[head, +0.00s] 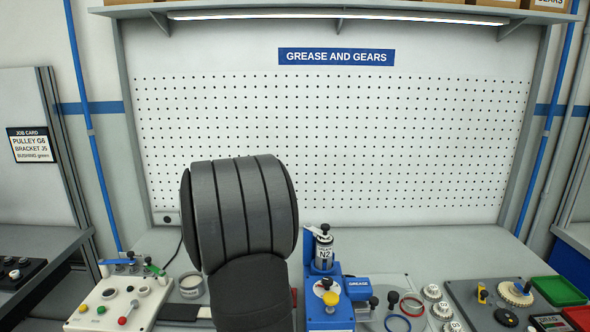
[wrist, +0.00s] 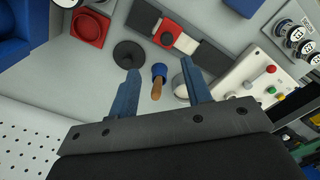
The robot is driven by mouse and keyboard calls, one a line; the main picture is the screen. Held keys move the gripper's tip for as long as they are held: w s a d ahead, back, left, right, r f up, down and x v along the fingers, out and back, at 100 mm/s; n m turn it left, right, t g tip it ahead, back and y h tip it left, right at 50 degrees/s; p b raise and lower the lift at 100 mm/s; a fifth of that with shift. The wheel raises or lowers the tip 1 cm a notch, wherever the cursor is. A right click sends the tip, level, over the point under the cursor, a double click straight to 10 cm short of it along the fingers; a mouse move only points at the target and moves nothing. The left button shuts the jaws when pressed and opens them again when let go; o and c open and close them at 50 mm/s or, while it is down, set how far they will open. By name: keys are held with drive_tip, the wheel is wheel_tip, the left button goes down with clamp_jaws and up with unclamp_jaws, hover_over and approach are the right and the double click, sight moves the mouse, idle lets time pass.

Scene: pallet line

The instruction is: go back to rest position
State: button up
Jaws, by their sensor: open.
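My gripper (wrist: 160,80) shows in the wrist view as two blue fingers spread wide apart, with nothing held between them. It hangs over the bench top. A small tool with a blue head and an orange-brown handle (wrist: 158,88) appears between the fingers, seemingly on the bench beyond them. In the head view my grey arm fills the lower middle, and my gripper is hidden.
A control panel (head: 120,303) and a round pot (head: 191,285) stand left of my arm. A blue station with an N2 canister (head: 324,250) stands close on its right. Green (head: 559,291) and red trays lie far right. A pegboard (head: 400,140) stands behind.

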drive_tip(key=s+d+r+t+y, duration=0.2)
drive_tip(key=s+d+t+y, duration=0.1)
drive_tip(key=s+d, duration=0.2)
drive_tip(key=shift+r, duration=0.2)
idle(0.7)
